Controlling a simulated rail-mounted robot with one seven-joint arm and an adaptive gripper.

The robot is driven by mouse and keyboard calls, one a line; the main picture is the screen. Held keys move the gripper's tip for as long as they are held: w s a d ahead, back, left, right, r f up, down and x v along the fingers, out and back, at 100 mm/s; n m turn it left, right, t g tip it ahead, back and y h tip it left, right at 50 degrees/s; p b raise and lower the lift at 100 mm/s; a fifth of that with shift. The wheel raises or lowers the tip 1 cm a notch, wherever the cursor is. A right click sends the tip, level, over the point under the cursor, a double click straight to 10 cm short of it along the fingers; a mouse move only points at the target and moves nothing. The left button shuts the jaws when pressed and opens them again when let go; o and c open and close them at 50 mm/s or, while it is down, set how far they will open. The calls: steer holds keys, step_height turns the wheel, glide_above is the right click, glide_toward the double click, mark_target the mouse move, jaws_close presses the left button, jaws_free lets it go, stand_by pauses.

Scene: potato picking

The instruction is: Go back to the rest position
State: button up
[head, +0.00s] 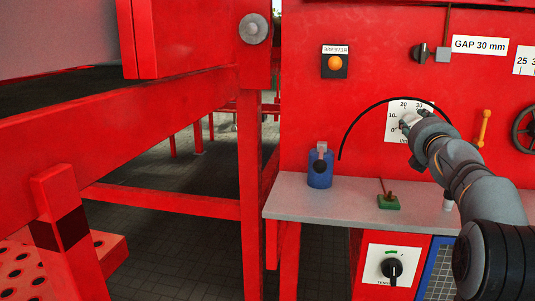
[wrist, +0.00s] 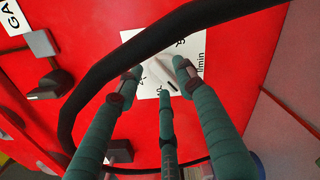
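My gripper (head: 408,121) is in front of the white scale plate (head: 396,134) on the red panel, at the right of the head view. In the wrist view, the three green fingers of my gripper (wrist: 159,80) stand apart, with their tips over the white plate (wrist: 198,52). A pale pointer or knob (wrist: 168,72) shows between the tips. I cannot tell whether any finger touches it. No carried object shows in the gripper. A rest position is not marked in either view.
A black cable (head: 350,134) arcs beside my gripper and crosses close over the fingers in the wrist view.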

steer(key=v, duration=1.1)
steer(key=x, duration=1.1)
steer(key=shift+w, duration=0.15)
steer(key=shift+w+d+m, duration=0.15)
steer(key=shift+w+m, duration=0.2)
steer(key=shift+m, duration=0.25)
steer(key=m, duration=0.4)
steer(key=shift+s+m, duration=0.2)
steer(key=shift+m, duration=0.2)
steer(key=m, duration=0.5)
steer(key=m+p, duration=0.1)
steer(key=m, duration=0.2)
steer(key=shift+d+f, duration=0.2)
steer(key=shift+f, duration=0.1)
